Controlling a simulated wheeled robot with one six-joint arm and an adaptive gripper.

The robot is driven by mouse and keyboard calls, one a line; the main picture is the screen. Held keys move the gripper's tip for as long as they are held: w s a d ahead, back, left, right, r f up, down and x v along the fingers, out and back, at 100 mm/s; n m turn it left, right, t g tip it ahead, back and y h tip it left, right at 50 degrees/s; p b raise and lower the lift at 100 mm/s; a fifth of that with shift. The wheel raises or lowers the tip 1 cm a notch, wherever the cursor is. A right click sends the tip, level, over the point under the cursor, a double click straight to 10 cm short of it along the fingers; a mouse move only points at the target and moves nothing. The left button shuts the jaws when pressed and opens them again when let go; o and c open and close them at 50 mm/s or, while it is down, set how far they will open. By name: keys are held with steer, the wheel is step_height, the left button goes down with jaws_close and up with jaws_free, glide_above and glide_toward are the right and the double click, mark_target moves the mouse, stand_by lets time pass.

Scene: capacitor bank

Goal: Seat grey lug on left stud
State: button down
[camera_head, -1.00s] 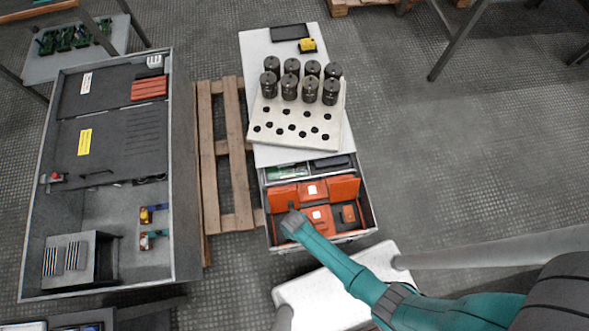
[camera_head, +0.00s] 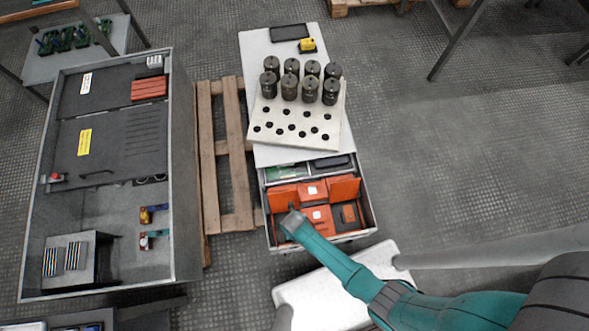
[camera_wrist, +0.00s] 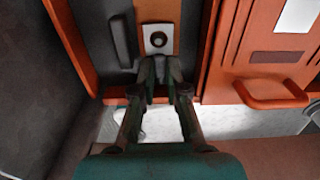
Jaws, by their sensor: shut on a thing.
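My gripper (camera_wrist: 159,72) is shut on a pale grey plate with a round hole, which looks like the grey lug (camera_wrist: 149,47). The lug's near end is between the fingertips and its hole end points away from me. A dark round shape shows in the hole; I cannot tell whether it is a stud top or how far down the lug sits. An orange-brown strip (camera_wrist: 158,9) lies behind it, between dark panels. In the head view my gripper (camera_head: 292,208) is at the left side of the open drawer (camera_head: 367,207). The lug is too small to make out there.
Orange covers (camera_head: 312,190) fill much of the drawer; one has a handle (camera_wrist: 268,96) right of my gripper. A dark upright bar (camera_wrist: 122,40) stands left of the lug. Several black cylinders (camera_head: 289,88) stand on a holed plate (camera_head: 262,137). A large open cabinet (camera_head: 185,170) is at left.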

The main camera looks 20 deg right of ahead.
steer(key=shift+s+f, duration=0.1)
steer(key=shift+f, duration=0.1)
stand_by(1.1)
steer(key=c, duration=1.1)
jaws_free()
steer(key=shift+r, duration=0.1)
